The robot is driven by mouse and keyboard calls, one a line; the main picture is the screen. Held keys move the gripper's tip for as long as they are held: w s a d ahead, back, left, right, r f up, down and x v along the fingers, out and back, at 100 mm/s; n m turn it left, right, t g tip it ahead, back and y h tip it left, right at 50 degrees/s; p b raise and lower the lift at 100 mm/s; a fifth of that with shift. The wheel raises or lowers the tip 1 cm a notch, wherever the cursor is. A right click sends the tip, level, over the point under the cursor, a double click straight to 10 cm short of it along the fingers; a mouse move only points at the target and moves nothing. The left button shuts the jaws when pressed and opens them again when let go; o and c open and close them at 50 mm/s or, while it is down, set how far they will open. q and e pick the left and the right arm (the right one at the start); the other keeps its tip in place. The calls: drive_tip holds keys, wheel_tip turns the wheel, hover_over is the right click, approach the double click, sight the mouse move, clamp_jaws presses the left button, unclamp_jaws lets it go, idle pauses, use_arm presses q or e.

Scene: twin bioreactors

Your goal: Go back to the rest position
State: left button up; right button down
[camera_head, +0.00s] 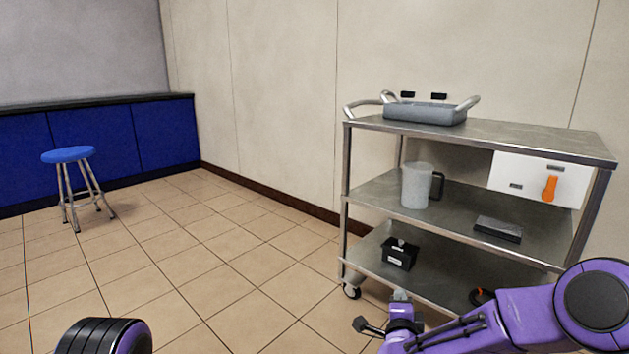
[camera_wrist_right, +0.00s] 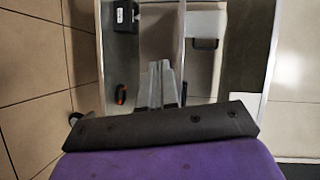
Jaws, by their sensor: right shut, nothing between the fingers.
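My right gripper (camera_head: 400,296) is low in front of the steel cart's bottom shelf in the head view, at the end of my purple right arm. In the right wrist view its two grey fingers (camera_wrist_right: 160,70) are together with nothing between them. They show against the cart's shelves, and I cannot tell how far apart they are from them. Of my left arm, only a purple and black part shows at the bottom left of the head view; the left gripper is out of view.
The wheeled steel cart (camera_head: 480,133) stands against the wall. It carries a grey tray (camera_head: 425,113), a pitcher (camera_head: 416,186), a dark block (camera_head: 498,229) and a black box (camera_head: 399,253). A blue stool (camera_head: 68,155) stands far left. The tiled floor between is clear.

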drive_tip(key=s+d+f+n+g+y+b, duration=0.25)
drive_tip(key=s+f+n+g, duration=0.6)
drive_tip(key=s+f, duration=1.4)
use_arm(q)
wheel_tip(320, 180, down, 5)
drive_tip(key=b, duration=0.3)
use_arm(e)
drive_tip(key=s+d+f+n+g, duration=0.2)
drive_tip(key=s+f, duration=0.1)
drive_tip(key=s, duration=0.4)
drive_tip(key=s+d+f+n+g+h, duration=0.15)
drive_tip(key=s+f, duration=0.25)
drive_tip(key=s, duration=0.4)
drive_tip(key=s+d+f+n+g, duration=0.1)
drive_tip(key=s+d+f, duration=0.2)
drive_tip(key=s, duration=0.4)
use_arm(q)
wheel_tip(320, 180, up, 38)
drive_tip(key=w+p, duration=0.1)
drive_tip(key=p, duration=3.8)
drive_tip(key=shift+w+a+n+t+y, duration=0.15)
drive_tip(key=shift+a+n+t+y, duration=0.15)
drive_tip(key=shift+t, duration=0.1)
use_arm(e)
wheel_tip(320, 180, up, 38)
drive_tip(key=w, duration=0.1)
drive_tip(key=shift+w+d, duration=0.15)
drive_tip(key=shift+d, duration=0.15)
